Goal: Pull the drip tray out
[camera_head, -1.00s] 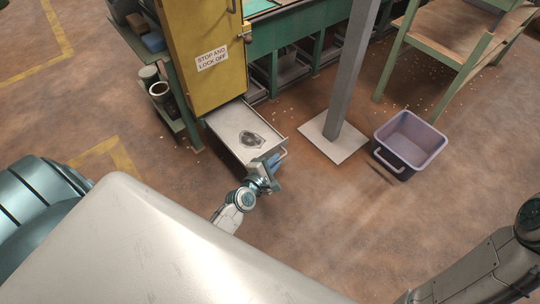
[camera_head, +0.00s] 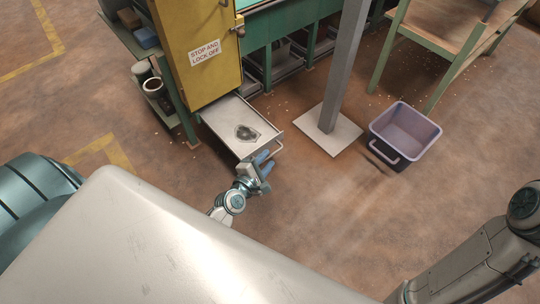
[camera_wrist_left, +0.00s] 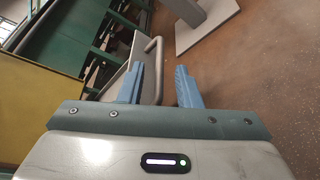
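The drip tray (camera_head: 222,123) is a pale, shallow tray with a dark patch inside. It sticks out from under the yellow cabinet, its back end hidden there. Its bar handle (camera_head: 279,149) is on the front edge. My left gripper (camera_head: 265,163) is just in front of the tray, close to the handle. In the left wrist view, the gripper (camera_wrist_left: 160,88) has its blue fingers apart, and the handle (camera_wrist_left: 159,62) shows in the gap near the left finger. I cannot tell whether they touch. My right arm shows at lower right, its gripper out of view.
The yellow cabinet (camera_head: 200,65) stands behind the tray, with green shelving holding cups (camera_head: 152,87) at its left. A grey post on a pale base plate (camera_head: 329,133) stands right of the tray. A purple bin (camera_head: 404,135) is farther right. The floor in front is clear.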

